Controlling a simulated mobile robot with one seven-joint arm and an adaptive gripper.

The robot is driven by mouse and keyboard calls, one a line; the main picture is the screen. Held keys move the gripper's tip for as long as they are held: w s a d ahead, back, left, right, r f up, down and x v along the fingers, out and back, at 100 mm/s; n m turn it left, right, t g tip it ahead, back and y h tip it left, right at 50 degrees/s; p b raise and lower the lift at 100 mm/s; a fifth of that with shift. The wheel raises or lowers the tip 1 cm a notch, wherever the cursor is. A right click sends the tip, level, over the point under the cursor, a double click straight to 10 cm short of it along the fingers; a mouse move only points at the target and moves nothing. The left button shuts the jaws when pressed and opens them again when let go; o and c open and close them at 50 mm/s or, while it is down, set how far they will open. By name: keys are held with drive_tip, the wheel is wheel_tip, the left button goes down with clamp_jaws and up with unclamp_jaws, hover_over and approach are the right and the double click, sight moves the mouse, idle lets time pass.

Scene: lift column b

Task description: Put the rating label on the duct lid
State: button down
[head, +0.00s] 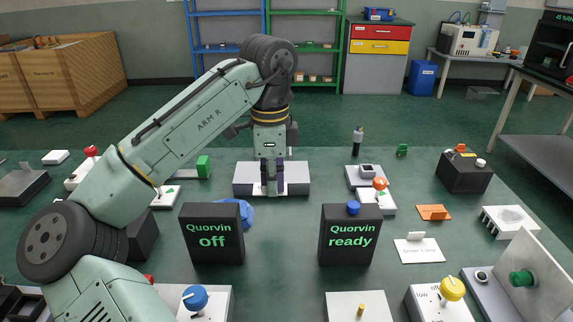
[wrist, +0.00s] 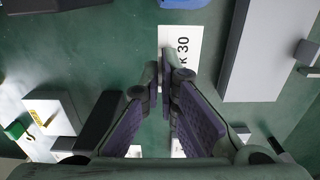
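A white label with printed text ending in "k 30" (wrist: 180,48), which I take to be the rating label, lies at my fingertips in the wrist view. The fingers hide part of it. My gripper (wrist: 163,85) has its purple-padded fingers close together, with a narrow gap. I cannot tell whether they pinch the label or stand just above it. In the head view my gripper (head: 271,188) points down in front of a long pale grey box (head: 298,178), possibly the duct lid. A long grey box (wrist: 252,55) shows right of the label in the wrist view.
Two black boxes stand nearer, marked "Quorvin off" (head: 212,240) and "Quorvin ready" (head: 350,242). A blue item (head: 247,213) sits behind the left one. Another white card (head: 419,252) lies at the right, near an orange plate (head: 434,212). Green table is bare between the black boxes.

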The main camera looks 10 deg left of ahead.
drive_tip(key=p, duration=0.2)
hover_over(286, 176)
drive_tip(key=shift+s+f, duration=0.1)
drive_tip(key=shift+f, duration=2.35)
drive_tip(key=shift+f, duration=0.15)
drive_tip(key=c, duration=2.3)
unclamp_jaws()
drive_tip(key=o, duration=0.5)
wheel_tip(286, 176, up, 12)
drive_tip(key=p, duration=0.1)
drive_tip(key=shift+r, duration=0.2)
